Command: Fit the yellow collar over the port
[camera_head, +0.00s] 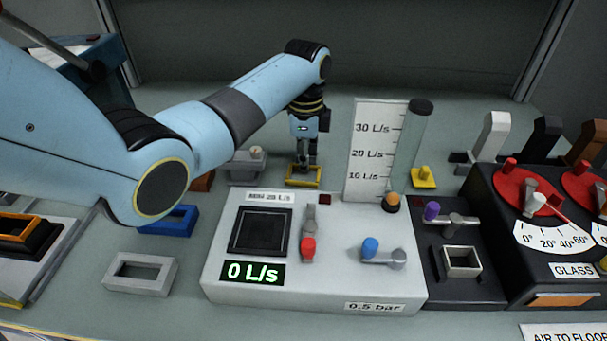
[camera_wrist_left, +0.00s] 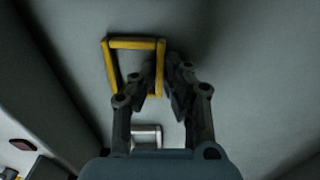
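The yellow collar (camera_head: 303,182) is a rectangular open frame behind the grey console. It also shows in the left wrist view (camera_wrist_left: 135,44). My left gripper (camera_head: 306,168) points down at it from above. In the left wrist view its fingers (camera_wrist_left: 163,78) are close together on either side of one bar, one inside the frame and one outside. Whether they press on the bar is unclear. A pale square sleeve (camera_head: 462,261) stands on the black module and may be the port, but I cannot be sure. My right gripper is not in view.
The grey console (camera_head: 330,285) with lever valves stands in front of the collar. A blue frame (camera_head: 178,220) and a grey frame (camera_head: 141,272) lie to the left. A flow tube (camera_head: 410,145) with a scale board (camera_head: 372,125) rises right of the gripper.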

